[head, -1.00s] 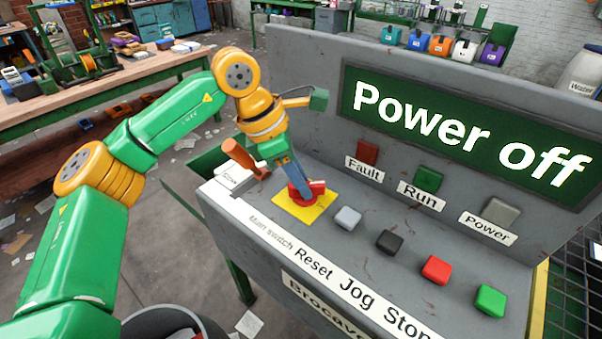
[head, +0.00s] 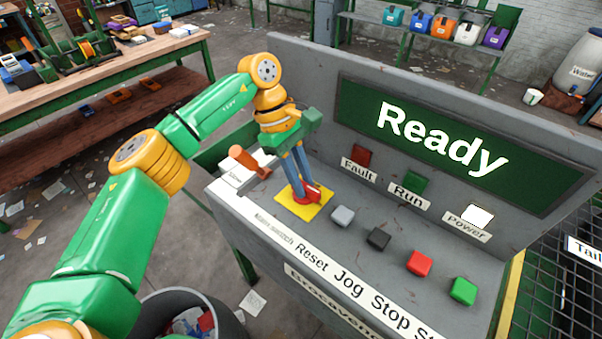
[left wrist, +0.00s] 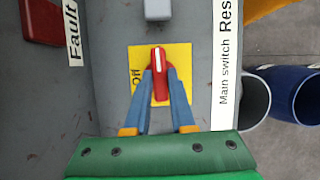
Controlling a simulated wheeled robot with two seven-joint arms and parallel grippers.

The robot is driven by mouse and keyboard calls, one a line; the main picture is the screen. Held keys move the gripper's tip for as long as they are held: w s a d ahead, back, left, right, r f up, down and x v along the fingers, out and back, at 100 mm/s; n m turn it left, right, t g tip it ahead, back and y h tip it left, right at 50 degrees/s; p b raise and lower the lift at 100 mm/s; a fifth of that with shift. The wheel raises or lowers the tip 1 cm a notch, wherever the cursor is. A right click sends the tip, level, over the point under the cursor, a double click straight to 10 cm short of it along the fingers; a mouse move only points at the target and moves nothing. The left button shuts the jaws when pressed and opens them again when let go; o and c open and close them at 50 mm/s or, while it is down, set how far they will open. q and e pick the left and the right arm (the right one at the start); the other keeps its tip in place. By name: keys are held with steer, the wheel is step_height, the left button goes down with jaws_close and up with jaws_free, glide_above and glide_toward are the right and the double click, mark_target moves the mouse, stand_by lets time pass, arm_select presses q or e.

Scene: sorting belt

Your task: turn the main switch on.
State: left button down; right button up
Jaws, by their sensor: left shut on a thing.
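The red main switch (head: 311,191) sits on a yellow plate (head: 290,206) at the left of the grey control panel. In the left wrist view the red switch handle (left wrist: 158,76) lies along the picture's upright direction, with a white line on it, over the yellow plate (left wrist: 181,58) marked "Off". My left gripper (left wrist: 158,84) is shut on the handle, one blue finger on each side. In the head view the left gripper (head: 306,188) reaches down to the switch. The display (head: 440,140) reads "Ready". The power lamp (head: 478,215) is lit white. My right gripper is not in view.
Grey (head: 343,215), black (head: 378,238), red (head: 419,262) and green (head: 463,291) buttons line the panel right of the switch. The fault lamp (head: 361,154) and run lamp (head: 414,181) are dark.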

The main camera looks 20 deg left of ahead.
arm_select(q)
steer(key=shift+m, duration=0.3)
stand_by(0.4)
steer(key=c, duration=0.8)
jaws_free()
steer(key=shift+o, duration=0.2)
steer(key=shift+w+a+r, duration=0.15)
steer(key=shift+r, duration=0.2)
steer(key=v, duration=0.6)
steer(key=shift+r, duration=0.2)
